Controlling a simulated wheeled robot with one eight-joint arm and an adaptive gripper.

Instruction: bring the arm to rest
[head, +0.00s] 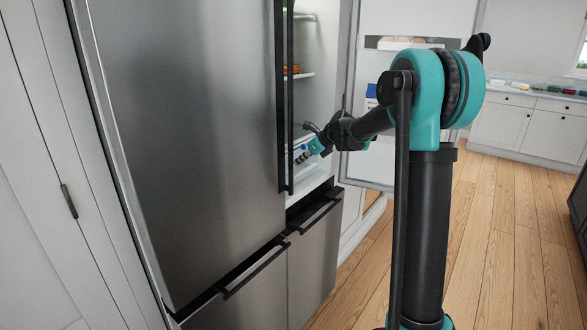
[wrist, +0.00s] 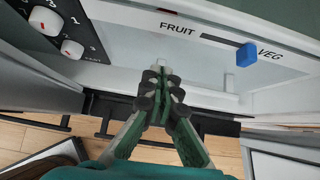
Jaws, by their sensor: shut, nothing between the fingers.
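My gripper (head: 306,152) is at the open right side of a steel fridge (head: 190,130), in front of its lower interior. In the wrist view my gripper (wrist: 162,76) has its fingers together, with nothing between them. The fingertips are near the white lower edge below a panel marked FRUIT and VEG. A blue slider knob (wrist: 247,54) sits at the VEG end, apart from the fingers. My arm reaches from the right in the head view. I cannot tell whether the fingertips touch the fridge.
The right fridge door (head: 375,170) stands open behind my arm. The left door is shut, with a long dark handle (head: 284,100). White dials (wrist: 72,48) show at the wrist view's upper left. Lower drawers (head: 315,240) are below. Wooden floor (head: 505,250) is clear at right.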

